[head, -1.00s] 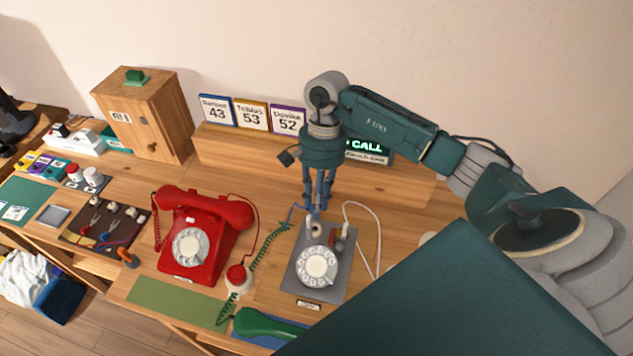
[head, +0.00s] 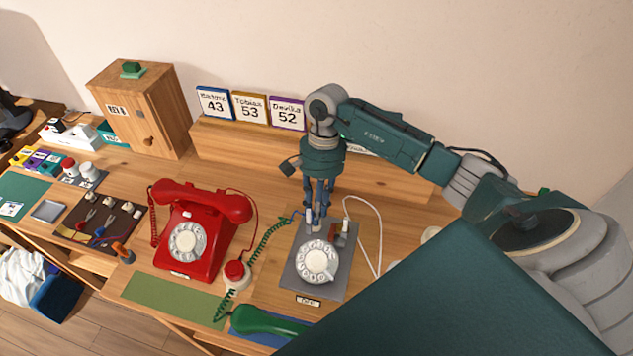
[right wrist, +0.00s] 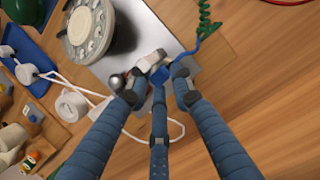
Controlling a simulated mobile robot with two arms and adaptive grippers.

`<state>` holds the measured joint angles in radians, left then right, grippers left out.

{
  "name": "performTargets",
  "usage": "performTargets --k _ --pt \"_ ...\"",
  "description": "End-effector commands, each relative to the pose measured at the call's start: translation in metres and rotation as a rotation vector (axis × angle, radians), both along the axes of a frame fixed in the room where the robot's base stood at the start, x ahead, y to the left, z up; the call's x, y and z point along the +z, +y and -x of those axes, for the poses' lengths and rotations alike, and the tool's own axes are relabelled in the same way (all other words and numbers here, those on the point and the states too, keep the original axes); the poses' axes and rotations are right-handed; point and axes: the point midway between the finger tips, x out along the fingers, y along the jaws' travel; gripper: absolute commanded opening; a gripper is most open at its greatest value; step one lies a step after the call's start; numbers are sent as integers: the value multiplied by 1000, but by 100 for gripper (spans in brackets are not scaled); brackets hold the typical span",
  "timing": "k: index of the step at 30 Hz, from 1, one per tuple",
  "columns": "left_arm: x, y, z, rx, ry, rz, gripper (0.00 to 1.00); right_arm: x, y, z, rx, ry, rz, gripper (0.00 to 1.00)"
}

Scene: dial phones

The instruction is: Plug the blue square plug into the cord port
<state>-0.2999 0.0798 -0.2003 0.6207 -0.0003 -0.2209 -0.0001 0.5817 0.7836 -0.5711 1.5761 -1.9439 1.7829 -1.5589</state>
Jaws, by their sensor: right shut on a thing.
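My right gripper (head: 316,222) points down over the back edge of the grey dial base (head: 297,280). Its fingers are shut on the blue plug (right wrist: 160,77), which shows between the fingertips in the right wrist view. A blue cord (right wrist: 188,50) runs from the plug to the green coiled cord (head: 264,246). A pale round fitting (right wrist: 148,62), apparently the cord port, is right at the fingertips on the base. The fingers partly cover it, and I cannot tell whether the plug is inside it. My left gripper is not in view.
A red dial phone (head: 190,243) stands left of the base. A green handset (head: 268,321) lies in front. A white cord (head: 371,228) loops at the right, close to the gripper. A silver knob (right wrist: 117,82) is beside the fingers. A wooden ledge with number cards (head: 249,107) is behind.

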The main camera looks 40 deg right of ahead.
Motion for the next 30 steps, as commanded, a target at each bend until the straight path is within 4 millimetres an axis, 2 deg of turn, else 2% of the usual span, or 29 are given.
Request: performTargets --k 30 --pt "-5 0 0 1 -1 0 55 0 0 1 0 28 20 4"
